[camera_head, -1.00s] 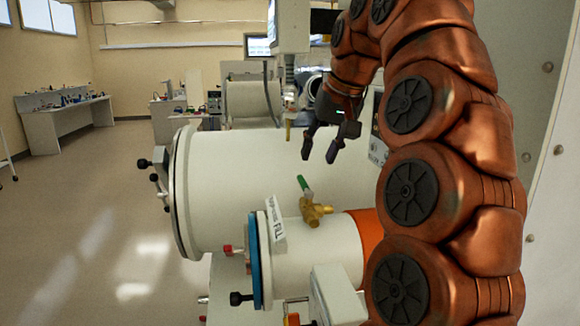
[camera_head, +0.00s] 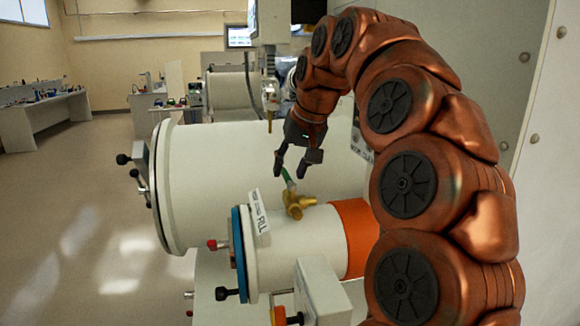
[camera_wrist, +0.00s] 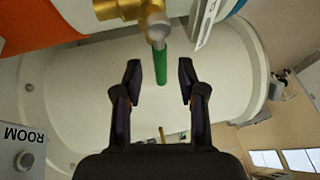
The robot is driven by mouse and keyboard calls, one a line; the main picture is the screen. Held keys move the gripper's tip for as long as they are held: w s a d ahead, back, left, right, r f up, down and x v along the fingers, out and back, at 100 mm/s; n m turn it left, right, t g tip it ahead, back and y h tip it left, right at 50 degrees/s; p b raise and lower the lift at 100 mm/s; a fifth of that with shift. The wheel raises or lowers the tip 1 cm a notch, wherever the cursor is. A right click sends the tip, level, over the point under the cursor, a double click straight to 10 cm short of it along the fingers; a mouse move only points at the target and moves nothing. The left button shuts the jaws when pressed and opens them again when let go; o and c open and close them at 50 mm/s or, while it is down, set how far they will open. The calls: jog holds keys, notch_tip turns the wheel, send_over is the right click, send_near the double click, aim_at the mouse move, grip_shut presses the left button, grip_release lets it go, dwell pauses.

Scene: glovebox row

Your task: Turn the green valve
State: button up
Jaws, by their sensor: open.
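The green valve handle (camera_head: 287,178) sticks up and to the left from a brass valve body (camera_head: 299,204) on top of the small white cylinder (camera_head: 285,245). My gripper (camera_head: 293,172) points down at the handle, its two dark fingers apart. In the wrist view the green handle (camera_wrist: 160,66) lies between the two open fingers of my gripper (camera_wrist: 160,80), with visible gaps on both sides. The brass body (camera_wrist: 122,10) shows at the top edge of that view. Nothing is held.
A large white cylinder (camera_head: 200,175) lies behind the valve. A white label plate marked FILL (camera_head: 258,212) stands left of the valve, by a blue ring (camera_head: 238,250). An orange band (camera_head: 355,232) is to the right. Open floor (camera_head: 75,220) extends left.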

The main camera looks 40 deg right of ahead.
jog(key=shift+w+f, duration=0.15)
jog(key=shift+f, duration=0.2)
grip_shut()
dwell(0.7)
